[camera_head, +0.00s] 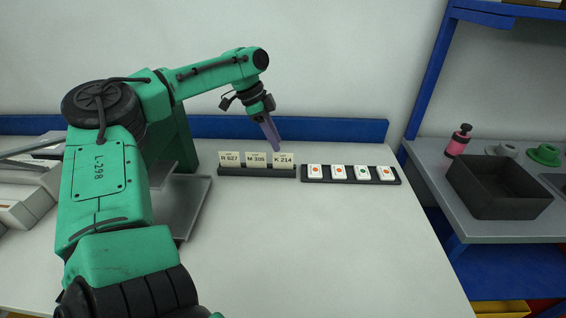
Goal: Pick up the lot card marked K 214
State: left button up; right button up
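The lot card marked K 214 (284,162) stands upright at the right end of a dark holder (257,172) at the back of the table. Beside it in the same holder stand the cards R 627 (229,159) and M 309 (256,160). My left gripper (276,148) points down with its purple fingers just above and slightly left of the top of the K 214 card. The fingers overlap in this view, so I cannot tell their opening. The card looks seated in the holder. My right gripper is not in view.
Right of the holder, a black tray (351,181) holds several white pieces with coloured dots. A grey metal tray (186,205) lies partly behind my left arm. A side bench carries a dark bin (500,190) and a pink bottle (459,142). The table's front middle is clear.

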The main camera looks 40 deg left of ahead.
aim_at(283, 156)
pick_arm(q)
jog(key=x, duration=0.4)
jog(key=p+x, duration=0.1)
jog(key=x, duration=0.2)
jog(key=shift+w+a, duration=0.2)
jog(key=shift+a, duration=0.1)
grip_shut()
